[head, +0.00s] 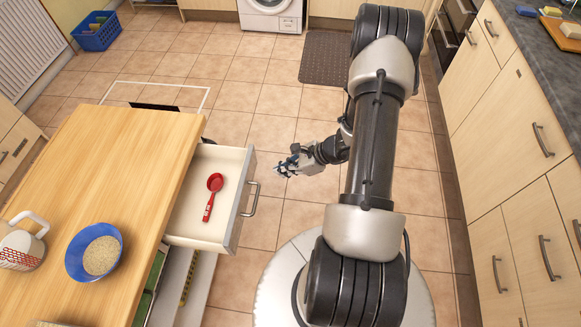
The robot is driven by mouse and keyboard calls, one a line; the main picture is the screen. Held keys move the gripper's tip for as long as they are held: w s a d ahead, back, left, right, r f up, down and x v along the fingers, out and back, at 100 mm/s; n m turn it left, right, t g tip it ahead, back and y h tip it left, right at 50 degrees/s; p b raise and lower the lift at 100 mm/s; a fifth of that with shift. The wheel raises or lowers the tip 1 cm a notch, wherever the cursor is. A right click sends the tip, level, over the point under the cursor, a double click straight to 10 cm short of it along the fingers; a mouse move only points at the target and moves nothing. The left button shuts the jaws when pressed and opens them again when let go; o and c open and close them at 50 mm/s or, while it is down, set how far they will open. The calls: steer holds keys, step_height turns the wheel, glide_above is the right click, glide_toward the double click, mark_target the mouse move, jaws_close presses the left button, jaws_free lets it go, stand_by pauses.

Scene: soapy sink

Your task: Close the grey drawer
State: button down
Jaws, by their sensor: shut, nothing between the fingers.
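The grey drawer (236,213) is pulled out to the right from under the wooden-topped unit. A metal bar handle (250,199) is on its front. A red spoon-like utensil (213,190) lies inside on the drawer's pale floor. My gripper (281,172) is to the right of the drawer, with its fingers shut and empty, pointing left toward the drawer front. It appears apart from the handle, with a gap of floor showing between them.
The wooden top (130,160) carries a blue bowl (92,252) of grainy food and a patterned white jug (20,243). Cabinets (520,160) line the right side. A dark mat (327,58), a washing machine (270,12) and a blue basket (97,31) are farther back. Tiled floor lies open between.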

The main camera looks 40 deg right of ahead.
steer(key=w+a+f, duration=0.1)
steer(key=w+a+f+b, duration=0.1)
steer(key=w+a, duration=0.2)
steer(key=shift+w+a+f+b, duration=0.35)
steer(key=shift+w+f+b, duration=0.05)
